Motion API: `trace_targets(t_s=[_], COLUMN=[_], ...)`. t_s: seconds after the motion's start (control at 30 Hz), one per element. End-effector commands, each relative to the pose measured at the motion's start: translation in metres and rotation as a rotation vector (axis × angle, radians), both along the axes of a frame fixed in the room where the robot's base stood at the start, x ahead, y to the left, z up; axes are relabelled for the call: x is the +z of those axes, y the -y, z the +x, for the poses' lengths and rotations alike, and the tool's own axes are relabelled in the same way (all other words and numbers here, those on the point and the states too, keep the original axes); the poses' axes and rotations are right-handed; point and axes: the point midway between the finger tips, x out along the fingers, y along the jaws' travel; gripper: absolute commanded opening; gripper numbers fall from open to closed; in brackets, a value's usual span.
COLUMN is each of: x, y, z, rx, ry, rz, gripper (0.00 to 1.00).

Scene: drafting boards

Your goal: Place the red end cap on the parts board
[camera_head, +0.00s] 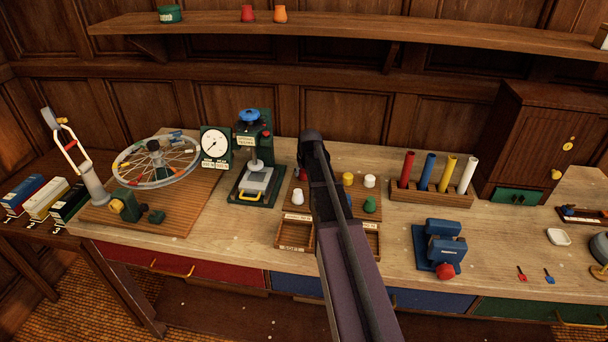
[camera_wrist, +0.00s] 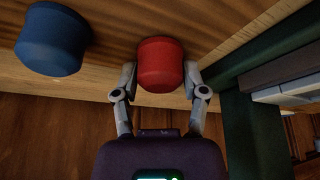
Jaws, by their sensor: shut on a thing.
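The red end cap (camera_wrist: 160,66) sits between the two fingers of my gripper (camera_wrist: 161,80) in the wrist view, and the gripper is shut on it. In the head view a small red piece (camera_head: 303,174), which looks like this cap, shows just left of my arm. The parts board (camera_head: 291,190) lies on the bench, partly hidden by my arm. Its clearance under the cap cannot be told. A blue cap (camera_wrist: 54,40) is beside the red one in the wrist view. Yellow (camera_head: 348,178), white (camera_head: 369,181) and green (camera_head: 371,204) caps stand right of my arm.
A green press (camera_head: 257,180) stands close on the left; its green frame (camera_wrist: 250,130) also shows in the wrist view. Open wooden trays (camera_head: 295,237) lie in front of the board. A rack of colored tubes (camera_head: 432,193) and a blue device (camera_head: 440,248) stand to the right.

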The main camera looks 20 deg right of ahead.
Motion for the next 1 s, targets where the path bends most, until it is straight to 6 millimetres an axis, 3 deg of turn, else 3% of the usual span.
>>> trace_targets(t_s=[0.4, 0.43, 0.5, 0.53, 1.0], x=[-0.0039, -0.0026, -0.0023, -0.0023, -0.0014], y=[0.0000, 0.0000, -0.0001, -0.0001, -0.0001], z=[0.0000, 0.0000, 0.0000, 0.0000, 0.0000], rx=[0.000, 0.000, 0.000, 0.000, 0.000], ry=[0.000, 0.000, 0.000, 0.000, 0.000], rz=[0.000, 0.000, 0.000, 0.000, 0.000], gripper=[0.00, 0.65, 0.86, 0.91, 0.91])
